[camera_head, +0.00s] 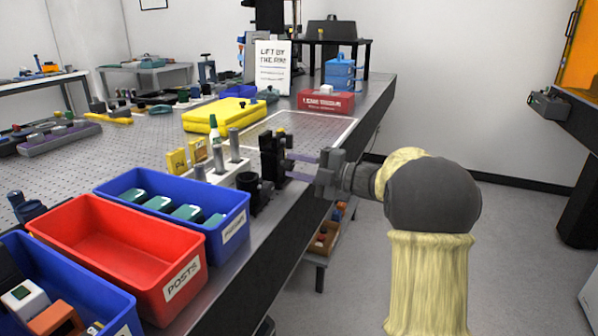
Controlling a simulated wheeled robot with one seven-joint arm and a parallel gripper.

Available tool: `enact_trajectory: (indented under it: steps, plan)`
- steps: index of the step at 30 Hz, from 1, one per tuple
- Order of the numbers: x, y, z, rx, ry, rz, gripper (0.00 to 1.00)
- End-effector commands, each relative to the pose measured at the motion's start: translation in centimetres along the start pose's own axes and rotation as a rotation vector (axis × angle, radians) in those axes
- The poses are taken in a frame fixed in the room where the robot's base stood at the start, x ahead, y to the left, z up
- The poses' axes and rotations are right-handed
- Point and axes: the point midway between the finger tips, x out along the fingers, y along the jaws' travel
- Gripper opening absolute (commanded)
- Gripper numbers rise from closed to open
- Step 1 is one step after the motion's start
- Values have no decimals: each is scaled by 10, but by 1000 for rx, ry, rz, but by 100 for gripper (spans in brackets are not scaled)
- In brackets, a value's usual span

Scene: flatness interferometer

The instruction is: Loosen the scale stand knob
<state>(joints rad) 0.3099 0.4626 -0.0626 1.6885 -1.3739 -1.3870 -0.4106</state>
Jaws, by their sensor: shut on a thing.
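A small black stand (269,158) stands upright near the right edge of the perforated table, beside a black round holder (254,190). My gripper (295,166) reaches in from the right, level with the stand, with its fingers pointing left. The fingertips meet the right side of the stand and are closed on a small part there, which I take to be the scale stand knob. The knob itself is mostly hidden by the fingers and too small to make out.
A red open bin (75,225) labelled POSTS and a blue bin (236,205) stand at the near left. A white rack (233,170) with grey posts is left of the stand.

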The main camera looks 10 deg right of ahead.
Motion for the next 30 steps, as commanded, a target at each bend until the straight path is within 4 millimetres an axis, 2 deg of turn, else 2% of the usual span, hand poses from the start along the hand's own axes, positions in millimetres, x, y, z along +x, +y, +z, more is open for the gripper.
enact_trajectory:
  steps: [9, 10, 13, 23, 30]
  plan:
    - [-1, -2, 1, 2, -3, -5, 6]
    - [-1, -2, 1, 2, -3, -5, 31]
    - [-1, -2, 1, 2, -3, -4, 50]
    - [0, 0, 0, 5, -2, -2, 50]
    - [-1, 4, 0, 90, -5, -1, 50]
